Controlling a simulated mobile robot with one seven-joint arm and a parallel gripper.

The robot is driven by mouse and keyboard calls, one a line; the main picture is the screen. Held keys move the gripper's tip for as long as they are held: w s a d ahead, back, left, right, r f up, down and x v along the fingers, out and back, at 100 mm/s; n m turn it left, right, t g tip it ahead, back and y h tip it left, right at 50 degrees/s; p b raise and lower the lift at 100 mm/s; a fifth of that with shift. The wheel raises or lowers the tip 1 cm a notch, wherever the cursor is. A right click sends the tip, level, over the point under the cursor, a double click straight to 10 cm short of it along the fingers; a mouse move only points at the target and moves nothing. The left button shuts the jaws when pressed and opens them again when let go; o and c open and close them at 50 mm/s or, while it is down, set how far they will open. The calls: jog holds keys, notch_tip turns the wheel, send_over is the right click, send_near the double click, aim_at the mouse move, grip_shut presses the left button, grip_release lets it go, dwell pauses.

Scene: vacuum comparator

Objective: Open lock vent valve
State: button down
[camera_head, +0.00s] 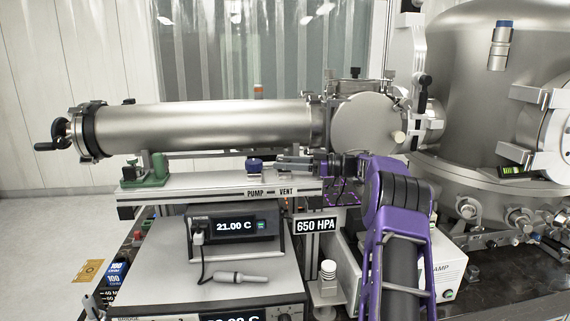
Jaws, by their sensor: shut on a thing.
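The lock vent valve appears to be the small blue-topped knob (254,164) on the pale rail (190,188), behind the PUMP — VENT label (270,193). My gripper (273,164) reaches in from the right, level with the knob, with its grey fingers pointing left. The fingers are closed on the knob's right side. The exact contact is too small to see clearly. A black display (317,225) below reads 650 HPA.
A long steel tube (210,126) runs just above and behind the rail. A green block (150,172) stands on the rail's left end. A temperature box (236,227) with a probe (238,278) sits in front, below. A large steel chamber (470,110) fills the right.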

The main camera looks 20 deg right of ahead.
jog(key=shift+r+n+g+y, duration=0.15)
jog(key=shift+n+g+y, duration=0.25)
jog(key=shift+n+g, duration=0.25)
jog(key=shift+c, duration=1.9)
grip_release()
jog(key=shift+d, duration=0.1)
